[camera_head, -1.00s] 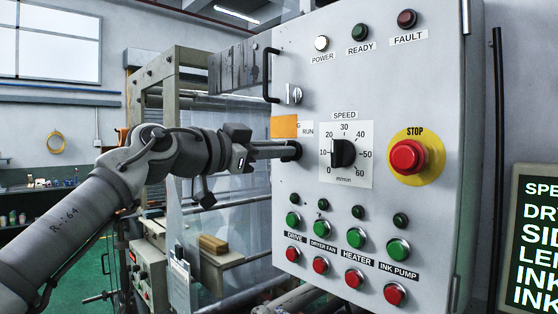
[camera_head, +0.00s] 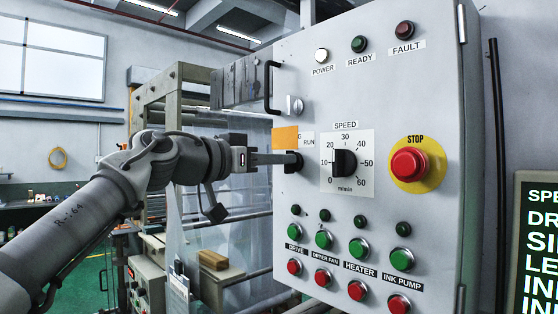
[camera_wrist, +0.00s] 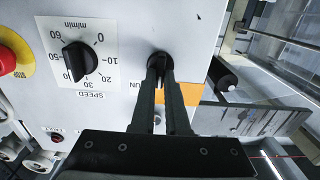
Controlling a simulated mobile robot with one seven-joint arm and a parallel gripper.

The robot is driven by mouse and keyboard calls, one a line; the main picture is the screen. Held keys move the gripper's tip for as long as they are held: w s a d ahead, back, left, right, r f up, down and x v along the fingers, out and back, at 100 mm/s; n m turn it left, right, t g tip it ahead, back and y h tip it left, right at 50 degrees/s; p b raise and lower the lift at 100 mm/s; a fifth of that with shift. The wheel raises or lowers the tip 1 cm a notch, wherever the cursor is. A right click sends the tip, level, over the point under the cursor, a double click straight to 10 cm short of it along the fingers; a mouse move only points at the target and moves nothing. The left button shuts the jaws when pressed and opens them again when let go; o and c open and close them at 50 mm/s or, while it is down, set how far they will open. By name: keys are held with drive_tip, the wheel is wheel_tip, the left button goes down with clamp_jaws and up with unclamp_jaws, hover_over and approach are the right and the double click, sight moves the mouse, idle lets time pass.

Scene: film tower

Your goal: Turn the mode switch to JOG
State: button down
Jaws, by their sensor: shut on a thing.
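The mode switch (camera_head: 293,162) is a black knob on the grey control panel, left of the speed dial. The wrist view shows the two fingertips (camera_wrist: 160,70) around the black knob (camera_wrist: 159,58). The fingers hide part of the knob, so its pointing direction is hard to tell.
The speed dial (camera_head: 345,162) is close to the right of the switch. The red stop button (camera_head: 409,165) is farther right. A silver key switch (camera_head: 294,105) and a black door handle (camera_head: 270,88) are above. Green and red push buttons are below.

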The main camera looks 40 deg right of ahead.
drive_tip(key=shift+f, duration=0.1)
drive_tip(key=c, duration=0.9)
unclamp_jaws()
drive_tip(key=a, duration=0.5)
drive_tip(key=s+a+b, duration=0.1)
drive_tip(key=a, duration=1.1)
drive_tip(key=shift+s+a+b, duration=0.2)
drive_tip(key=shift+b, duration=0.15)
